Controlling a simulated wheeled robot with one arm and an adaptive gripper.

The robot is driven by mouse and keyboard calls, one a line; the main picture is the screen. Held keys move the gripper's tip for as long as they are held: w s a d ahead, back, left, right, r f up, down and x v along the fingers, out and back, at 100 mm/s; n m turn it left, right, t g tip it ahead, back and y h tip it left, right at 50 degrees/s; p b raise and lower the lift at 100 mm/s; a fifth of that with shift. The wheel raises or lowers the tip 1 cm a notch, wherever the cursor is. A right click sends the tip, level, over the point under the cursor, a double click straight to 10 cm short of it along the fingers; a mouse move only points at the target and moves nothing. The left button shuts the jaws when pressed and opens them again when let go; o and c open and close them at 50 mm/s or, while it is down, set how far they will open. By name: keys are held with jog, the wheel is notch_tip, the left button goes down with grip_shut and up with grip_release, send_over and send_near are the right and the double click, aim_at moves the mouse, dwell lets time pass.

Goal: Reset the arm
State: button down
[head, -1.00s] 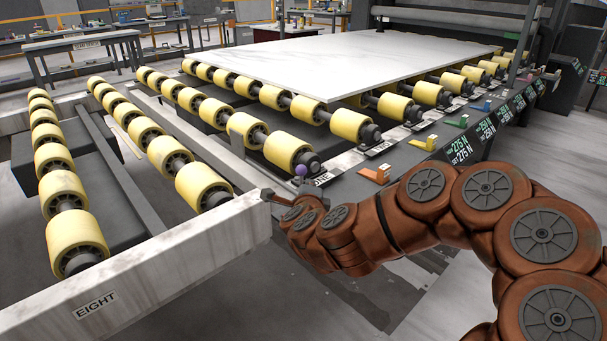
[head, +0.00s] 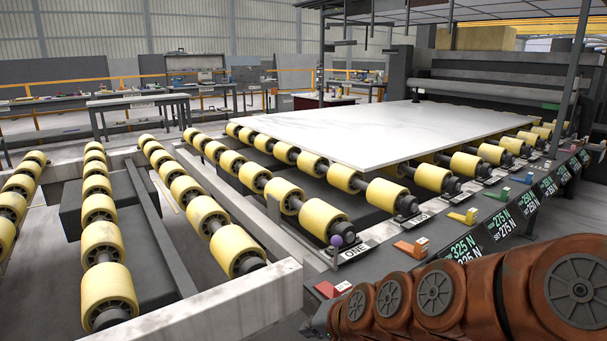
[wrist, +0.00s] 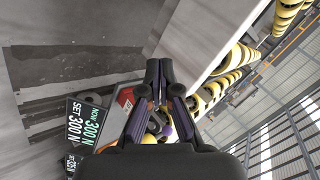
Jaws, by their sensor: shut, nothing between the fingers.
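My brown arm (head: 440,295) lies low along the bottom right of the head view, its joints lined up beside the sloped control rail. My gripper is hidden there behind or below the arm. In the wrist view my gripper (wrist: 158,72) has its dark, purple-edged fingers together, with nothing between them. Behind the fingers, the picture shows the pale beam, a red part and a display reading "NOW 300 N, SET 300 N" (wrist: 88,122). I cannot tell how far the fingers are from these.
A white stone slab (head: 350,127) lies on yellow rollers. The rail bears an orange lever (head: 411,247), a red lever (head: 335,288), a purple ball (head: 336,240) and force displays (head: 501,223). A pale beam (head: 230,305) crosses the front left. Workbenches (head: 140,103) stand behind.

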jog(key=s+d+f+n+g+h, duration=0.1)
jog(key=s+d+n+g+h, duration=0.15)
jog(key=s+d, duration=0.5)
jog(key=s+d+f+n+g+h, duration=0.1)
jog(key=s+d+g, duration=0.3)
jog(key=s, duration=0.6)
jog(key=s+d+f+n+g+h, duration=0.1)
jog(key=s+d+g+h, duration=0.15)
jog(key=s+d, duration=0.4)
jog(key=s+r+p, duration=0.1)
jog(key=r+p, duration=1)
jog(key=r, duration=0.1)
jog(key=s+a+r+p, duration=0.1)
jog(key=s+r+p, duration=0.1)
jog(key=r+p, duration=1)
jog(key=shift+s+a+t, duration=0.15)
jog(key=shift+s+t, duration=0.1)
jog(key=shift+t, duration=0.05)
